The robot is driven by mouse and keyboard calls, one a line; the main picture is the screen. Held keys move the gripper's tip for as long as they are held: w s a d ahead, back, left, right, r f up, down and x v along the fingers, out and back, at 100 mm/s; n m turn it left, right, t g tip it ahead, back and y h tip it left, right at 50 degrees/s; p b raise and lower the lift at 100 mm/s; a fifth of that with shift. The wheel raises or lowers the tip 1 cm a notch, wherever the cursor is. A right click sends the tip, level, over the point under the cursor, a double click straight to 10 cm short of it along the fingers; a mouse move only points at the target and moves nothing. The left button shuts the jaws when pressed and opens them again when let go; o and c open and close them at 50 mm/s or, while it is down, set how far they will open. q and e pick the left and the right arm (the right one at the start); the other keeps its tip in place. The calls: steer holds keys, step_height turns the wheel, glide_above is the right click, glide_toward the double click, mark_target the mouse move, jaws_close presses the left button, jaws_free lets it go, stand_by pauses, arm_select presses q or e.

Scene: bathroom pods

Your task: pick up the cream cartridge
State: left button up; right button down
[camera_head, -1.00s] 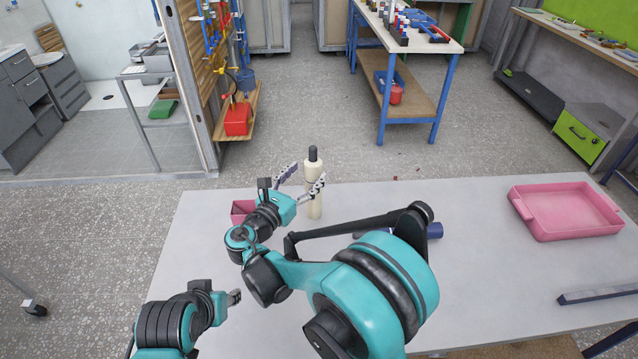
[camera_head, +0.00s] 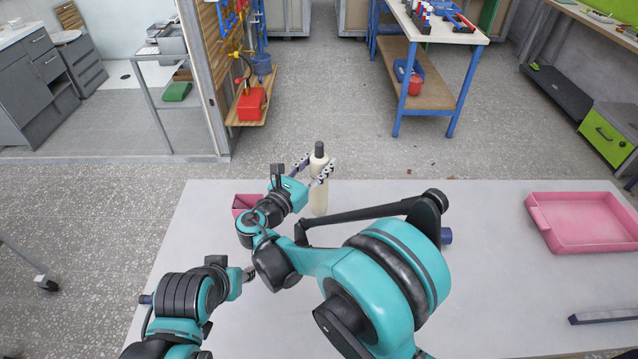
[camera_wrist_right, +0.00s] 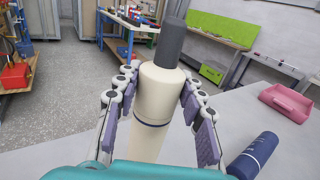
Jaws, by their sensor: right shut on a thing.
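The cream cartridge (camera_head: 319,196), with a dark grey cap, stands upright near the far edge of the table. In the right wrist view the cartridge (camera_wrist_right: 154,98) fills the middle, a dark band around its body. My right gripper (camera_head: 317,166) is shut on the cartridge, one finger on each side of its upper body. The same fingers show in the wrist view (camera_wrist_right: 155,105) with purple pads flanking it. Whether its base touches the table is hidden. My left gripper (camera_head: 248,274) is low over the table's left part, near my right arm; its fingers are too small to read.
A dark blue cartridge (camera_wrist_right: 254,155) lies to the right, mostly behind my right arm in the head view (camera_head: 446,236). A pink box (camera_head: 240,203) stands left of the gripper. A pink tray (camera_head: 548,238) and a grey bar (camera_head: 605,316) lie at the right.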

mark_target(321, 150)
steer(key=shift+r+p, duration=0.3)
steer(key=shift+r, duration=0.25)
steer(key=r+p, duration=0.1)
steer(key=r, duration=0.1)
steer(key=r+p, duration=0.1)
steer(key=r, duration=0.1)
steer(key=shift+s+d, duration=0.2)
steer(key=shift+d, duration=0.2)
steer(key=s+d+r+p, duration=0.3)
steer(key=s+d+r, duration=0.2)
steer(key=d, duration=0.4)
steer(key=shift+s+r+p, duration=0.3)
steer(key=shift+r, duration=0.2)
steer(key=shift+f, duration=0.1)
